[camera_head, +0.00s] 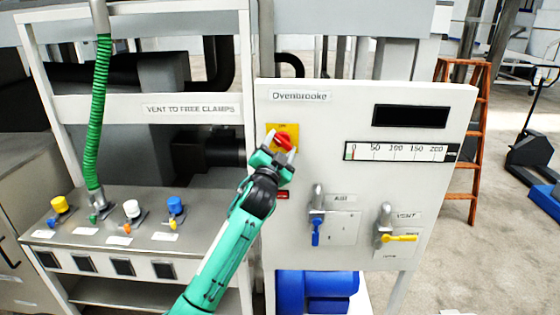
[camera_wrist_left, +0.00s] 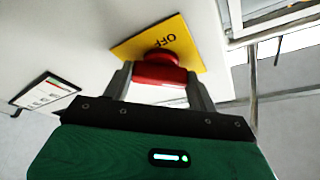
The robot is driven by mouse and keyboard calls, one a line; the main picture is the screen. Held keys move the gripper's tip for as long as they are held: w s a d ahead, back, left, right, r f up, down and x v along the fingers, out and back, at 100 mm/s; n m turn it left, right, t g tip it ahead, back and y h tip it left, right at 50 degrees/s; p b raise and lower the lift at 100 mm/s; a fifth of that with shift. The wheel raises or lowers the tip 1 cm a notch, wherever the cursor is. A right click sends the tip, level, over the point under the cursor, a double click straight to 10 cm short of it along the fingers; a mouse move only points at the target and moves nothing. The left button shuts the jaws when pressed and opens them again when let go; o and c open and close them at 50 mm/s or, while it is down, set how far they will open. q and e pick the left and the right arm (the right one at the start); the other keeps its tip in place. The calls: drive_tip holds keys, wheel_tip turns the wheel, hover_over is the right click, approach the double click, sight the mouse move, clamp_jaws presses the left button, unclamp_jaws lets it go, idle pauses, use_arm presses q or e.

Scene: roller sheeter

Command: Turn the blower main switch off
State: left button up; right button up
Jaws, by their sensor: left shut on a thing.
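The blower main switch is a red rotary handle (camera_head: 284,141) on a yellow plate (camera_head: 293,130), at the upper left of the white "Ovenbrooke" panel. My left gripper (camera_head: 276,146) is at the switch, with its arm coming up from below. In the left wrist view the red handle (camera_wrist_left: 159,72) sits between the two fingers, and the gripper (camera_wrist_left: 158,85) is shut on it. The yellow plate (camera_wrist_left: 185,50) there shows the word "OFF" upside down; the rest of its lettering is hidden. My right gripper is not in view.
Below on the white panel (camera_head: 345,100) are a blue-handled AIR valve (camera_head: 316,231) and a yellow-handled VENT valve (camera_head: 400,238). A green hose (camera_head: 97,120) hangs at left above a shelf of coloured knobs. An orange ladder (camera_head: 478,140) stands behind at right.

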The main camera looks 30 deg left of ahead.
use_arm(q)
drive_tip(key=n+y+b, duration=0.1)
drive_tip(key=n, duration=0.1)
drive_tip(key=n+y+b, duration=0.1)
drive_tip(key=n+b, duration=0.1)
drive_tip(key=n+y+b, duration=0.1)
drive_tip(key=n+b, duration=0.1)
drive_tip(key=shift+w+d+f, duration=0.1)
drive_tip(key=shift+d+f, duration=0.1)
drive_tip(key=shift+f, duration=0.2)
drive_tip(key=n+y+b, duration=0.1)
drive_tip(key=n, duration=0.1)
drive_tip(key=n+g+y+b, duration=0.1)
drive_tip(key=n+b, duration=0.1)
drive_tip(key=n, duration=0.1)
drive_tip(key=shift+r+y, duration=0.15)
drive_tip(key=shift+y, duration=0.25)
drive_tip(key=shift+n+g, duration=0.3)
drive_tip(key=shift+r, duration=0.1)
drive_tip(key=shift+o, duration=0.2)
drive_tip(key=o, duration=1)
drive_tip(key=shift+c, duration=0.2)
